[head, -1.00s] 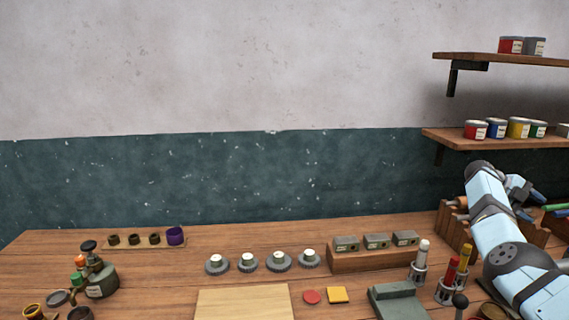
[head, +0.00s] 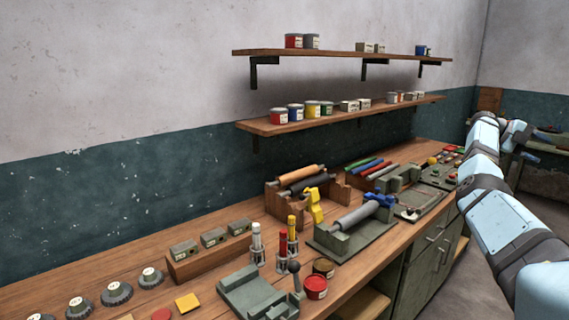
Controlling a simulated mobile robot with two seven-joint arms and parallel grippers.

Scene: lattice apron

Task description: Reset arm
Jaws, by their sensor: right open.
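My right arm comes in from the lower right edge and reaches up and away over the right end of the bench. Its right gripper (head: 520,132) is at the far end of the arm, small and partly behind my own links. It is open, and I see nothing held in it. It is near a far green-grey table (head: 537,149), but I cannot tell how far apart they are. My left gripper is not in view.
The wooden bench (head: 151,294) holds a roller press (head: 350,219), a green-grey block (head: 255,291), a red tin (head: 316,287) and several gears. Two wall shelves (head: 345,118) carry tins. Floor (head: 440,296) shows clear right of the bench.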

